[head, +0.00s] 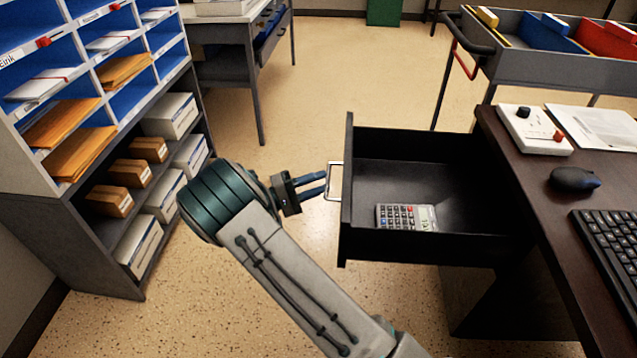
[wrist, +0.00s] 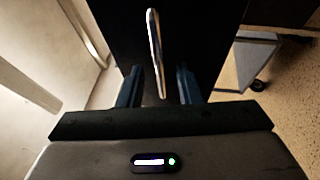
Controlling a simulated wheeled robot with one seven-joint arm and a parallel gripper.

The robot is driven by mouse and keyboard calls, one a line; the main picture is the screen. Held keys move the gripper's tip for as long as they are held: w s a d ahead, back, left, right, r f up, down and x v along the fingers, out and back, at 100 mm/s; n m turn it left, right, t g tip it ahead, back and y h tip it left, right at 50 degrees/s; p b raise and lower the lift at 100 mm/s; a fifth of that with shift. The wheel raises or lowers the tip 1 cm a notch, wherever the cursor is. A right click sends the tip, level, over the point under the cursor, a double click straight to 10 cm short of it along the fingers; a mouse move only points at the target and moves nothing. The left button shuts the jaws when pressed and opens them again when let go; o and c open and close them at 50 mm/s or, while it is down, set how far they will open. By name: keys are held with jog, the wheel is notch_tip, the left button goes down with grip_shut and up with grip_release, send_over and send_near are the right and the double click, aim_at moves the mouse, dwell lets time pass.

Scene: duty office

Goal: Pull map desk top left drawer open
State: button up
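The black drawer (head: 430,247) of the dark-topped desk (head: 545,200) stands well open, pulled out to the left in the head view. A grey calculator (head: 406,217) lies inside it near the front wall. The drawer's pale metal handle (head: 334,181) is on its left-facing front. My gripper (head: 322,184) is at the handle, its blue fingertips pointing right towards it. In the wrist view, the handle (wrist: 155,50) stands between the two fingers of my gripper (wrist: 159,85), with a gap on each side. The fingers are apart and not closed on it.
A shelf unit (head: 85,235) with envelopes and boxes stands close on the left. A mouse (head: 574,180), a keyboard (head: 612,250) and a white control box (head: 535,129) are on the desk. A trolley (head: 520,67) stands behind. Open floor (head: 285,135) lies between shelf and drawer.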

jog(key=p+v, duration=0.1)
jog(key=v, duration=1.2)
jog(key=shift+p, duration=0.4)
jog(key=shift+s+a+f, duration=0.1)
jog(key=shift+s+f, duration=0.05)
